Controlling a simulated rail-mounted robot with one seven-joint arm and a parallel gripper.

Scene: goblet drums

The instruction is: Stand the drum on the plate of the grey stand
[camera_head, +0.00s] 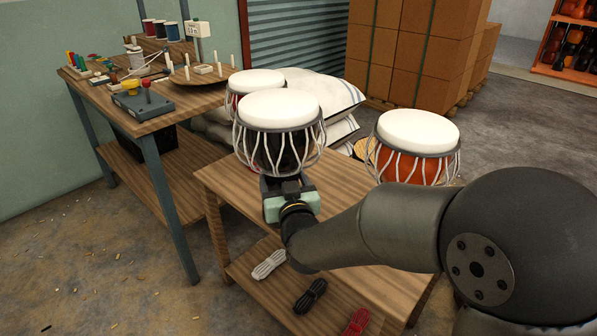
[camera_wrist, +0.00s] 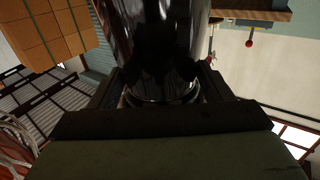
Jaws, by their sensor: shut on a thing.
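A black goblet drum (camera_head: 281,152) with a white head and pale lacing is upright in the head view, above the low wooden table. My gripper (camera_head: 284,184) is below its bowl and shut on its lower part. In the wrist view the drum's glossy black body (camera_wrist: 158,45) fills the upper middle, between the dark fingers of my gripper (camera_wrist: 160,95). The drum's foot is largely hidden by my gripper in the head view. I cannot make out the grey stand or its plate in either view.
A red drum (camera_head: 235,104) is behind the held one, and an orange drum (camera_head: 418,168) is to the right. The low table (camera_head: 340,180) has coiled cords on its shelf. A workbench (camera_head: 185,100) with small items is at left. White sacks (camera_head: 335,100) and cartons (camera_head: 420,50) are behind.

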